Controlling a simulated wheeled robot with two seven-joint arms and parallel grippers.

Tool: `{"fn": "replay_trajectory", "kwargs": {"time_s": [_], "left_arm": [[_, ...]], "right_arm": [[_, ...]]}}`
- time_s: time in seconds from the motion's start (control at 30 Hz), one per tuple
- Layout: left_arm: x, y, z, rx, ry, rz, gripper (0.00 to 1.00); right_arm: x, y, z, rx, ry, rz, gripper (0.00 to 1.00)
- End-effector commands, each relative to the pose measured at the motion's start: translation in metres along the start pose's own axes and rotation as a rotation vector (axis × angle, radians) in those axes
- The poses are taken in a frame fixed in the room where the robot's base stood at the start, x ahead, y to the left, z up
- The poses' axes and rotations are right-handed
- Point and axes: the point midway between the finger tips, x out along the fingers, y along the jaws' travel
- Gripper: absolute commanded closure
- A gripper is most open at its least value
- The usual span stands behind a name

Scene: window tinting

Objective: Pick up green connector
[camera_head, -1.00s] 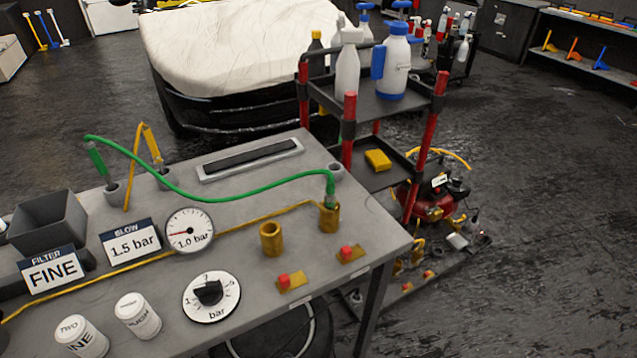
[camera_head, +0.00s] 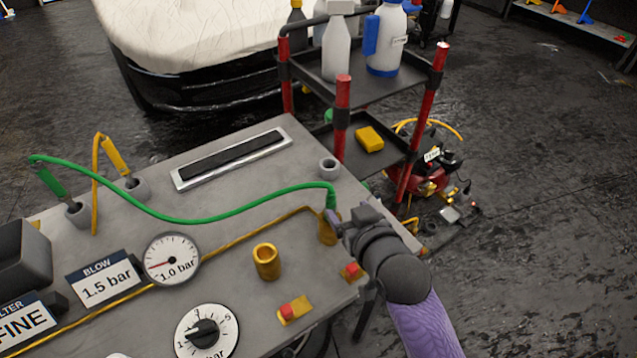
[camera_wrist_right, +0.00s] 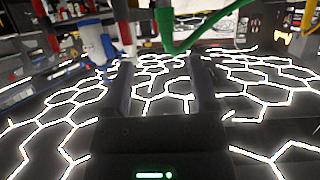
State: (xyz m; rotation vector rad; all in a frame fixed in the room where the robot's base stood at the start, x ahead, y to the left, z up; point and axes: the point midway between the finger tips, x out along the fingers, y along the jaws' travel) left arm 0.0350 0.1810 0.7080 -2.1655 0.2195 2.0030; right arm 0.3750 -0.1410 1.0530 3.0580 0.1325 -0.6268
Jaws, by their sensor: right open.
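The green connector (camera_head: 331,194) hangs at the right end of the green hose (camera_head: 200,221), at the brass socket (camera_head: 326,232) near the right edge of the grey bench. My right gripper (camera_head: 345,222) is right beside the connector and covers part of the socket. In the right wrist view, the right gripper (camera_wrist_right: 163,75) has its two fingers apart with nothing between them. There the green connector (camera_wrist_right: 165,28) shows beyond the fingertips, near the top. Whether a finger touches it cannot be told. My left gripper is not in view.
A second brass socket (camera_head: 266,262) is empty. Red buttons (camera_head: 287,311) sit at the bench's front edge. A pressure gauge (camera_head: 172,259) and dial (camera_head: 206,332) are left. A red-posted cart (camera_head: 342,120) with bottles stands behind the bench's right corner. The grey bench top (camera_head: 235,205) is partly free.

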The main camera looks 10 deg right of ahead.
Motion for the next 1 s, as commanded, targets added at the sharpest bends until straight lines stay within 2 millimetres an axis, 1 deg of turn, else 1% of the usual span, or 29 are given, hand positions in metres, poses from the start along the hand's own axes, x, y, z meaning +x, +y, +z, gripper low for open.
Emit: {"fn": "replay_trajectory", "kwargs": {"time_s": [0.07, 0.2, 0.3, 0.47, 0.53, 0.63, 0.8, 0.83, 0.87, 0.9, 0.97, 1.0], "left_arm": [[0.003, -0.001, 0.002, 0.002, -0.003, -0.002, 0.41], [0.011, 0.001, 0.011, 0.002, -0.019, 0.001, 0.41], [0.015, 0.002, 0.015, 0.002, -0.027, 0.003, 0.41], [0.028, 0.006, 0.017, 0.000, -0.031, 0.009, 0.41], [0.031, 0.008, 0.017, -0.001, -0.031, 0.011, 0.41], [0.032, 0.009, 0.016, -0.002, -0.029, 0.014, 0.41], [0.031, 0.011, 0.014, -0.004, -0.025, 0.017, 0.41], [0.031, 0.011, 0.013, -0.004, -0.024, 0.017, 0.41], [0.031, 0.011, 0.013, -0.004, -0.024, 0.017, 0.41], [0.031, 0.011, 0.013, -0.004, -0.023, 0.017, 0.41], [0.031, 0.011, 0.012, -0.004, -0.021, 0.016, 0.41], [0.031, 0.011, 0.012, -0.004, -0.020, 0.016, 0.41]], "right_arm": [[0.006, 0.000, -0.002, 0.001, 0.008, 0.001, 0.25], [0.034, 0.000, -0.001, 0.001, 0.009, 0.001, 0.25], [0.048, -0.001, -0.001, 0.001, 0.008, 0.000, 0.25], [0.081, -0.009, 0.003, 0.001, 0.007, 0.000, 0.25], [0.092, -0.008, 0.002, -0.001, 0.007, 0.001, 0.25], [0.099, -0.008, 0.001, -0.001, 0.006, 0.000, 0.25], [0.098, -0.008, 0.000, -0.001, 0.006, 0.000, 0.25], [0.098, -0.008, 0.000, -0.001, 0.006, 0.000, 0.29], [0.098, -0.008, 0.000, -0.001, 0.006, 0.000, 0.35], [0.098, -0.008, 0.000, -0.001, 0.006, 0.000, 0.44], [0.098, -0.008, 0.000, -0.001, 0.006, 0.000, 0.56], [0.098, -0.008, 0.000, 0.000, 0.006, 0.000, 0.65]]}}
